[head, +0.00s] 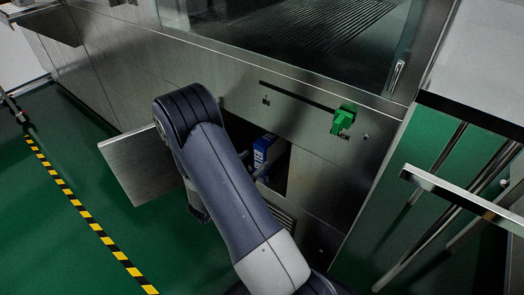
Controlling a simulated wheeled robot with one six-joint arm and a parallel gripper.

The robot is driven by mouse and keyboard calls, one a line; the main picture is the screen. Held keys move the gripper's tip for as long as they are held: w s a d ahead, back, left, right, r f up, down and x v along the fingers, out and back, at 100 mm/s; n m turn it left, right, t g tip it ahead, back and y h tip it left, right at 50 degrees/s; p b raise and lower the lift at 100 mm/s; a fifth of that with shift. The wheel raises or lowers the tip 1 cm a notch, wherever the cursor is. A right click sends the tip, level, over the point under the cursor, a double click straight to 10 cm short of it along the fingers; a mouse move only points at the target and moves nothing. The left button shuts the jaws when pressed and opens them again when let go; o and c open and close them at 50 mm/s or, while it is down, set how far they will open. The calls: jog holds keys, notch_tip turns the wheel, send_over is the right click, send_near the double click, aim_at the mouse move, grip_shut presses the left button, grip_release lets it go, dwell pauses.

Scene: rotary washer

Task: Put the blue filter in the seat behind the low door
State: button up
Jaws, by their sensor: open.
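The blue filter (263,150), with a white label, stands inside the dark low opening (280,167) in the washer's front. The low door (141,165) is swung open to the left of the opening. My arm crosses in front and hides the left part of the opening. My gripper (262,172) is mostly hidden behind the arm; a small part shows just below and in front of the filter. It is open. I cannot tell whether it touches the filter, or how deep in the seat the filter sits.
A metal cart frame (460,195) stands at the right. Green floor with a yellow-black stripe (84,213) lies clear at the left.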

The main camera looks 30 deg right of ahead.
jog(key=shift+v, duration=1.7)
